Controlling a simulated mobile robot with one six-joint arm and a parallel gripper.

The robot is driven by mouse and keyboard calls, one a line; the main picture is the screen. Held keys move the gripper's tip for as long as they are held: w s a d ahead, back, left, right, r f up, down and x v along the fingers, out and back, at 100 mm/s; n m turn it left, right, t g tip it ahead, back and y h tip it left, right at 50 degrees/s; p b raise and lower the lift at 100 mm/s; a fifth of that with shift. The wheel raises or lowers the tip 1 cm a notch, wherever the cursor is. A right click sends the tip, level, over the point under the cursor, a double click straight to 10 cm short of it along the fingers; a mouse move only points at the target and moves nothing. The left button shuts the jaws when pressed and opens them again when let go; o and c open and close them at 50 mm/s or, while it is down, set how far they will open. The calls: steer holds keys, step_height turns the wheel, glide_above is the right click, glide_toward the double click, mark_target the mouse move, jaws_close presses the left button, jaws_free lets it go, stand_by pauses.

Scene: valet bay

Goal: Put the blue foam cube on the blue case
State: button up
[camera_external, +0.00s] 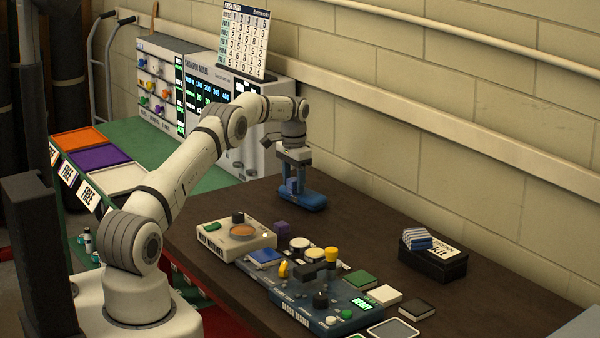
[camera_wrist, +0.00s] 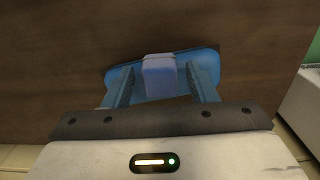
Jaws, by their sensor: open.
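The blue foam cube (camera_wrist: 159,78) sits on the blue case (camera_wrist: 208,60) in the wrist view. In the external view the cube (camera_external: 291,185) shows at the case's left part, under my gripper, and the blue case (camera_external: 314,202) lies on the dark table near the wall. My gripper (camera_wrist: 160,90) is open, with one blue finger on each side of the cube. A gap shows between the cube and the right finger; the left finger is close to the cube.
A black kit box (camera_external: 433,266) stands at right. The table between case and kit box is clear.

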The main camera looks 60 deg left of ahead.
mark_target(294, 179)
step_height(294, 179, up, 12)
steer(key=shift+r, duration=0.2)
stand_by(0.4)
steer(key=d+r, duration=0.7)
steer(key=r, duration=0.1)
steer(key=s+d+r+t, duration=0.1)
steer(key=s+d+r, duration=0.45)
steer(key=d, duration=0.25)
steer(key=s+d+r+t, duration=0.1)
steer(key=s+d+r, duration=0.3)
steer(key=s+d, duration=0.35)
steer(key=s+d+f, duration=0.3)
steer(key=s+d, duration=0.1)
steer(key=s, duration=0.5)
steer(key=s+d+f+t, duration=0.1)
steer(key=s+d, duration=0.4)
steer(key=s, duration=0.5)
steer(key=s+d+f, duration=0.4)
steer(key=s+d, duration=0.1)
steer(key=s, duration=0.4)
steer(key=shift+s+d+f+t, duration=0.2)
steer(key=shift+s+f+t, duration=0.1)
steer(key=shift+f, duration=0.05)
